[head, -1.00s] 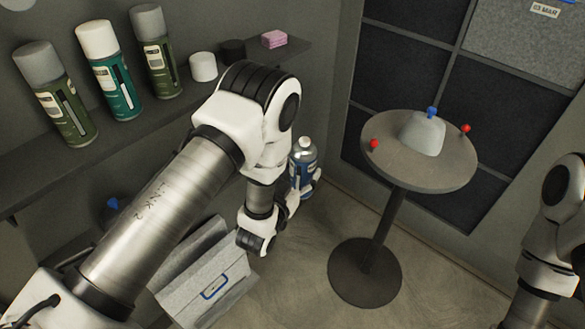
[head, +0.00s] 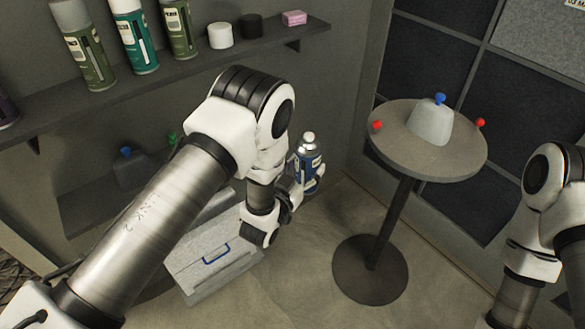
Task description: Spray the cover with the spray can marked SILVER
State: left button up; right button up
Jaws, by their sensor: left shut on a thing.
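My left gripper (head: 300,188) is shut on a blue spray can (head: 308,164) with a bare white nozzle top. The can is held nearly upright, in the air left of the round table; its label is too small to read. The cover (head: 430,122), a pale grey rounded block with a blue knob on top, sits on the round grey table (head: 463,163). The can is apart from the cover. My right arm shows at the right edge, but its gripper is out of view.
A wall shelf (head: 225,71) holds several spray cans, a white cap (head: 220,35), a black cap (head: 251,26) and a pink block (head: 294,18). Red knobs (head: 376,126) stand on the table's rim. A grey case (head: 205,268) with a blue handle is on the floor.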

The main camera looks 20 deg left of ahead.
pick_arm(q)
jog(key=shift+w, duration=0.15)
notch_tip(320, 180, up, 15)
jog(key=p, duration=1.1)
jog(key=shift+d, duration=0.1)
